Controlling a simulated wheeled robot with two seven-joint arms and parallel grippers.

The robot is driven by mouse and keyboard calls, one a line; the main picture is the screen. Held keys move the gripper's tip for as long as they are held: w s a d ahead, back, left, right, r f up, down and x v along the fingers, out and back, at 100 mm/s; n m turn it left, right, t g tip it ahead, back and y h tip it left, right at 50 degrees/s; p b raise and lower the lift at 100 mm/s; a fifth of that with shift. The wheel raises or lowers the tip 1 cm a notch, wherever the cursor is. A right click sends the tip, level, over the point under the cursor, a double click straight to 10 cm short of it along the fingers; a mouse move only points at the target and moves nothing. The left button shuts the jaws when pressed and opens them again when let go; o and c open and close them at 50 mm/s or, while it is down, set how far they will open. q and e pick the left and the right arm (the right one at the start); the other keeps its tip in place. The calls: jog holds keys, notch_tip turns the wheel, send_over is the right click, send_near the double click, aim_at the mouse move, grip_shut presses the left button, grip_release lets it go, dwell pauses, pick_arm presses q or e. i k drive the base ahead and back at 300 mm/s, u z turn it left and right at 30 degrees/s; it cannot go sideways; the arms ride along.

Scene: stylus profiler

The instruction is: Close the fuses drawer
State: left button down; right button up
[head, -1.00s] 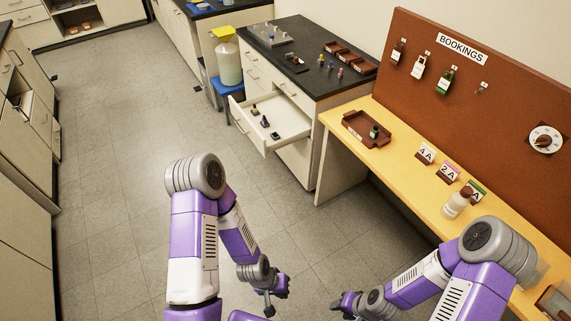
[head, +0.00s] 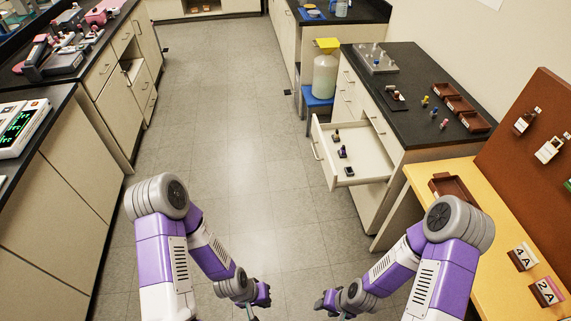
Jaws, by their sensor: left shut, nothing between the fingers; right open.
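An open drawer (head: 366,164) sticks out to the left from the black-topped cabinet (head: 405,161) at the right. A few small dark and purple items (head: 342,152) lie in it, and a handle (head: 318,150) is on its front. No label naming the drawer can be read. My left gripper (head: 250,309) is low at the bottom centre, shut and empty. My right gripper (head: 328,308) is to its right, open and empty. Both are well apart from the drawer, nearer to me; their fingertips are small and partly cut off by the bottom edge.
A yellow-capped container (head: 325,75) on a blue stool (head: 318,103) stands behind the drawer. A yellow table (head: 455,215) with a brown board (head: 530,140) is at the right. Benches line the left. The grey floor (head: 230,130) between is clear.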

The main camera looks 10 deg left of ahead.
aim_at(366, 161)
jog(key=i, duration=1.2)
jog(key=z, duration=0.65)
